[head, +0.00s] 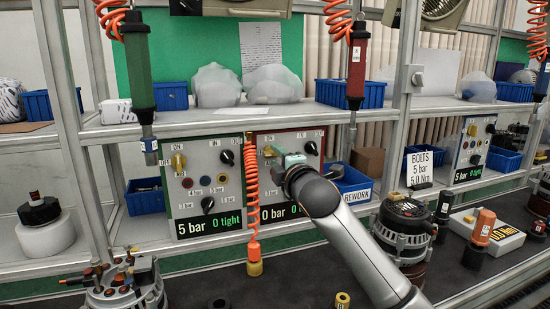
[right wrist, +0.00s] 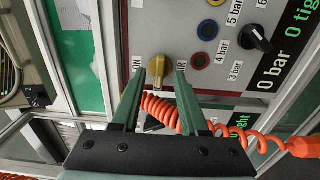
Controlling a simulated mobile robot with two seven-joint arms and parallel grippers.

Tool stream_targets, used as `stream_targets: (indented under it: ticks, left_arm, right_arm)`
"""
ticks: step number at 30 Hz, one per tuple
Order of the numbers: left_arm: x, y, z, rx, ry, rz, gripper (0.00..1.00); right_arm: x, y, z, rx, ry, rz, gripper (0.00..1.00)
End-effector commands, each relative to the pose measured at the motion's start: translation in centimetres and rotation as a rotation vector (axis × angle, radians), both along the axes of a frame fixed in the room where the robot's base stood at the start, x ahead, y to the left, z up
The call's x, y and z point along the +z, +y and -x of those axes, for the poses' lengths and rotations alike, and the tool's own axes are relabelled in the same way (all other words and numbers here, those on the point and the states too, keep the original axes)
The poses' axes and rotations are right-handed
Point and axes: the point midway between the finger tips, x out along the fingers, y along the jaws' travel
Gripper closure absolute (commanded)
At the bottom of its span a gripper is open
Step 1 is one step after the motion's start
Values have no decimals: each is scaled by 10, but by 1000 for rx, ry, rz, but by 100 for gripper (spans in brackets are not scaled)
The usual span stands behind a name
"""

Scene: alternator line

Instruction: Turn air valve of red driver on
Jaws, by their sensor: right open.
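The red driver (head: 357,65) hangs from an orange coiled hose in the head view. Its red-framed control panel (head: 318,135) stands on the shelf and reads 0 bar, 0 tight. The panel's yellow air valve knob (right wrist: 157,62) shows in the right wrist view near an ON label; in the head view it is partly hidden by my gripper. My right gripper (right wrist: 162,76) is open, its green fingers pointing at the panel with the knob between their tips. I cannot tell whether they touch it. In the head view my right gripper (head: 284,160) is before the panel's upper left. My left gripper is not in view.
A green-framed panel (head: 208,140) reading 5 bar stands left of the red one. An orange coiled hose (head: 252,195) hangs between the panels and crosses below the knob in the wrist view. The green driver (head: 138,65) hangs left. A blue rework bin (head: 350,182) stands right.

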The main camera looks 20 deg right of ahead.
Motion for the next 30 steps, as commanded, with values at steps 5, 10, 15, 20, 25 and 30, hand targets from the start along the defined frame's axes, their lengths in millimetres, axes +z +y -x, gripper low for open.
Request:
stream_targets:
  ticks: [5, 10, 15, 20, 25, 30]
  left_arm:
    - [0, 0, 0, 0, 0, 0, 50]
    - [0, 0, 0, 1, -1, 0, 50]
    - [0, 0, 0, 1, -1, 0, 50]
    - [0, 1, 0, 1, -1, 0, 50]
    - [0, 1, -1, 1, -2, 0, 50]
    - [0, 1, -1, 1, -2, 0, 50]
  right_arm:
    - [0, 1, -11, 1, 0, 0, 56]
    - [0, 1, -13, 1, -1, 0, 56]
    - [0, 1, -13, 1, -1, 0, 56]
    - [0, 1, -13, 0, -1, 0, 73]
    - [0, 1, -13, 0, 0, 0, 92]
    - [0, 0, -13, 0, 0, 0, 100]
